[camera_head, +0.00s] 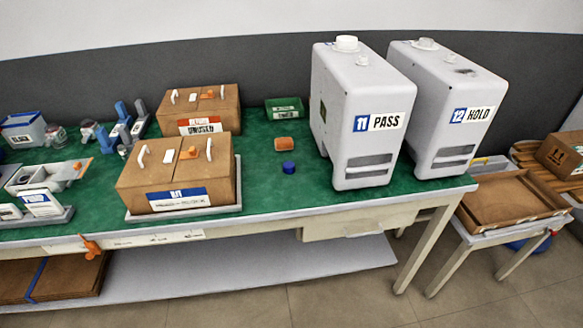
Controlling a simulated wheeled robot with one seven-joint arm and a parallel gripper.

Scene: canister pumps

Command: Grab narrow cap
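Two white canisters stand on the green-topped table: one marked 11 PASS (347,105) and one marked 12 HOLD (445,100). The PASS canister has a wide white cap (346,43) and a smaller, narrower white cap (362,60) on its top. The HOLD canister has a wide white top fitting (427,44) and a smaller white one (449,58). A short blue cap (288,168) sits loose on the table left of the PASS canister. Which cap the task calls narrow is not certain. My gripper is not in view.
An orange-and-brown block (287,143) and a green box (284,108) are behind the blue cap. Two brown cartons (143,186) (225,113) stand to the left. A low side table (479,233) with a brown tray is at right. The green top around the blue cap is clear.

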